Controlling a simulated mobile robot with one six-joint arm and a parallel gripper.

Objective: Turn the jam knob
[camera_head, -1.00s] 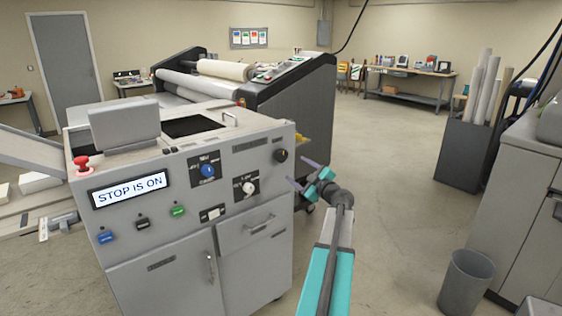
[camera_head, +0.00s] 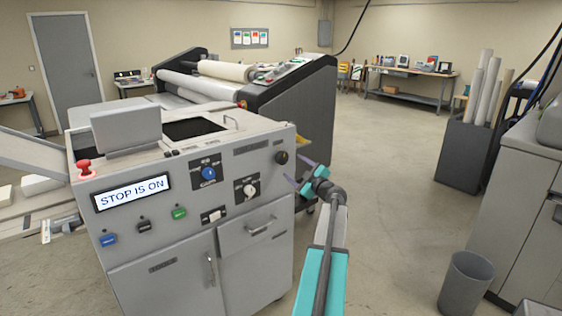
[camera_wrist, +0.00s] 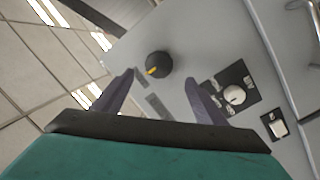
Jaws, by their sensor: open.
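A grey machine panel carries a black round knob (camera_head: 281,157) at its upper right, a blue knob (camera_head: 208,173) and a white knob (camera_head: 249,190). Their labels are too small to read, so I cannot tell which is marked jam. My gripper (camera_head: 294,168) is open beside the panel's right end, close to the black knob. In the wrist view the black knob (camera_wrist: 158,65), with a yellow-orange pointer mark, lies ahead of the gap between my open fingers (camera_wrist: 160,77). The white knob (camera_wrist: 234,94) is right of the fingers. Nothing is held.
The panel also has a screen reading "STOP IS ON" (camera_head: 132,192), a red mushroom button (camera_head: 84,168), several coloured buttons and a drawer handle (camera_head: 258,226). A large roller machine (camera_head: 290,110) stands behind. The floor to the right is clear up to a grey bin (camera_head: 466,283).

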